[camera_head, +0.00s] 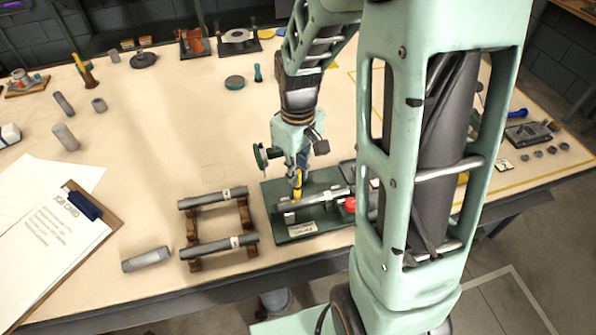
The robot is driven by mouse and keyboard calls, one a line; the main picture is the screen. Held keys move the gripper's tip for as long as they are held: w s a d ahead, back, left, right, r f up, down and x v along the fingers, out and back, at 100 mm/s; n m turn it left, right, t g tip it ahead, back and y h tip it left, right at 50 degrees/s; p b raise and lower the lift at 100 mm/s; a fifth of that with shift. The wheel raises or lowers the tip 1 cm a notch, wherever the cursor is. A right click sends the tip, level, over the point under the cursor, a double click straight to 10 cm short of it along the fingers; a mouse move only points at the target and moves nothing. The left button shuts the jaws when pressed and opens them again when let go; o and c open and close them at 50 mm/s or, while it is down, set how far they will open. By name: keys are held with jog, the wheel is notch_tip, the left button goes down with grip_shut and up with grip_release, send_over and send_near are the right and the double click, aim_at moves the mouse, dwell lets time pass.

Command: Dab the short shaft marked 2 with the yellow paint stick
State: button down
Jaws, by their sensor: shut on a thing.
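My gripper (301,166) points down over the green fixture plate (272,205) and is shut on the yellow paint stick (297,187). The stick's lower end is at or just above a grey shaft (326,196) lying in the fixture; I cannot tell if it touches. Two more grey shafts, an upper one (203,199) and a lower one (210,247), lie on a brown rack left of the plate. Each carries a small pale tag. The numbers are too small to read, so I cannot tell which shaft is marked 2. My arm hides the plate's right part.
A red knob (350,204) shows at the fixture's right. A loose grey cylinder (146,260) lies left of the rack, near a clipboard (75,230) with a job card. Several small parts stand farther back. The table's middle left is clear.

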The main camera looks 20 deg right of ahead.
jog(key=shift+s, duration=0.1)
dwell(0.3)
jog(key=shift+r+p, duration=2.3)
jog(key=shift+r, duration=0.7)
jog(key=shift+f, duration=0.1)
